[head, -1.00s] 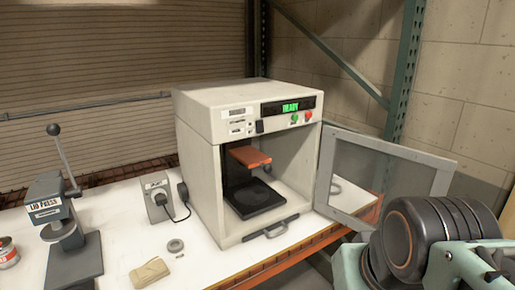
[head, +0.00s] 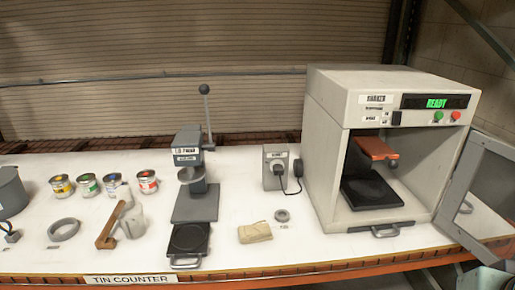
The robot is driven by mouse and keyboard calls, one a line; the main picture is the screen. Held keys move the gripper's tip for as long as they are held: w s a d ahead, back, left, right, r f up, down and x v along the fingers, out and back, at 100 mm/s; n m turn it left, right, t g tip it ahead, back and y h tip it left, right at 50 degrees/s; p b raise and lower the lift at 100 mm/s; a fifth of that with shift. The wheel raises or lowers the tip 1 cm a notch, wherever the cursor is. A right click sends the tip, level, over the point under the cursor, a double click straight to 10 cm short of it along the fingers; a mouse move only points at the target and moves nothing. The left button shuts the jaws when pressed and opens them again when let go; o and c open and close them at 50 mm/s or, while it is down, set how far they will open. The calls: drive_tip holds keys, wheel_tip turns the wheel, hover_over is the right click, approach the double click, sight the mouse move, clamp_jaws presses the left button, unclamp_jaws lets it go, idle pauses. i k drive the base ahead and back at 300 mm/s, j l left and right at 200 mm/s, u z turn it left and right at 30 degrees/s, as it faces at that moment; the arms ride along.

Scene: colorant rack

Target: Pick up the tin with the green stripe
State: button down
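The tin with the green stripe (head: 88,186) stands upright on the white counter at the left. It is second from the left in a row of small tins. A tin with a yellow mark (head: 61,187) stands to its left, a tin with a blue mark (head: 114,183) to its right, and a red-marked tin (head: 148,182) farther right. My gripper is not in view. Only a small pale part of my arm shows at the bottom right corner.
A grey lid press (head: 196,190) stands right of the tins. A white machine (head: 330,150) with an open door (head: 484,190) stands at the right. A cloth (head: 255,232) lies mid-counter.

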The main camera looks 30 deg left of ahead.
sight(91, 189)
drive_tip(key=u, duration=2.35)
drive_tip(key=i+j+z, duration=0.4)
drive_tip(key=i+j, duration=1)
drive_tip(key=j, duration=0.1)
